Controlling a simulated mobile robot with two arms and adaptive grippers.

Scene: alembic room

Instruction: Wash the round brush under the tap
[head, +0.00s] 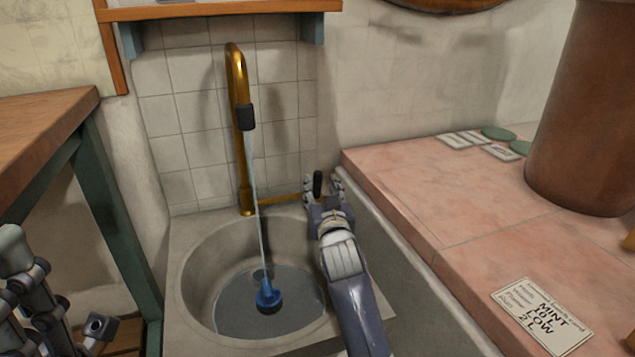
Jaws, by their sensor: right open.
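A blue round brush (268,297) with a dark underside sits in the round basin (196,283). A thin stream of water from the brass tap (240,150) falls onto it. The tap has a black nozzle, and a brass rod runs right from its foot to an upright black handle (317,182). My right gripper (323,186) is open at that handle, with a finger on each side of it; I cannot tell whether they touch. My left arm shows at the lower left edge, with its gripper (100,328) only partly clear and apart from the basin.
A wooden table (40,125) with green legs stands at the left. A wooden shelf (220,9) is above the tap.

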